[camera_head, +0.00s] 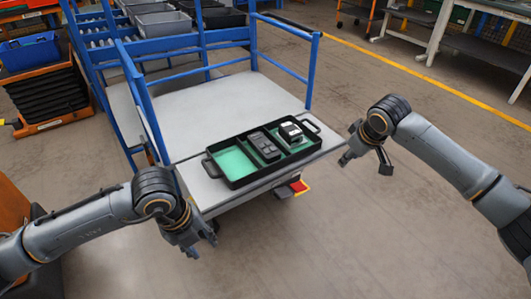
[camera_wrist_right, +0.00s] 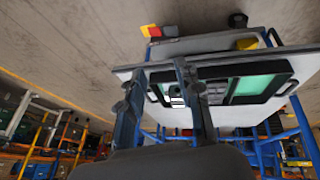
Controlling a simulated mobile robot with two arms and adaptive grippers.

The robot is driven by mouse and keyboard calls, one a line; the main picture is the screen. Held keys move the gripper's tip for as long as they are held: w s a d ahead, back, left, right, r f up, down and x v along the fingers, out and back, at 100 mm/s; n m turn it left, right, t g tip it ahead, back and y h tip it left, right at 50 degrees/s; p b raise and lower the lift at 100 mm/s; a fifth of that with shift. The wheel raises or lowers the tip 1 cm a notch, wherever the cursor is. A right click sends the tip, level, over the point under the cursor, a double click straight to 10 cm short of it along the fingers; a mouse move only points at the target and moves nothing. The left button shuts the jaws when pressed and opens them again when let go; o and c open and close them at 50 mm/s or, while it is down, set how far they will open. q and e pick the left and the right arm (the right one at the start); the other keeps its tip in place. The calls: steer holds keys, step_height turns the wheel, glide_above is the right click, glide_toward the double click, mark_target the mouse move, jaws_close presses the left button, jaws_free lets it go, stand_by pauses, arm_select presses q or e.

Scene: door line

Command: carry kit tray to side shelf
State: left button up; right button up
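The black kit tray (camera_head: 232,164) with green lining lies on the front edge of a grey platform, with a handle at each end. Dark grey parts (camera_head: 264,146) and a black and white part (camera_head: 291,132) sit in it. My left gripper (camera_head: 202,245) is open and empty, below and in front of the tray's left handle. My right gripper (camera_head: 366,161) is open and empty, right of the tray's right handle. In the right wrist view its fingers (camera_wrist_right: 158,88) are apart, with the tray (camera_wrist_right: 252,86) beyond them. I cannot tell which thing is the side shelf.
The grey platform (camera_head: 205,110) belongs to a blue-railed cart. A blue bin (camera_head: 30,50) on an orange-framed rack stands at the left. Grey bins (camera_head: 163,22) stand behind. Benches (camera_head: 485,50) stand at the far right. The floor (camera_head: 400,100) between is clear.

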steer(key=shift+v, duration=2.15)
steer(key=shift+f, duration=0.1)
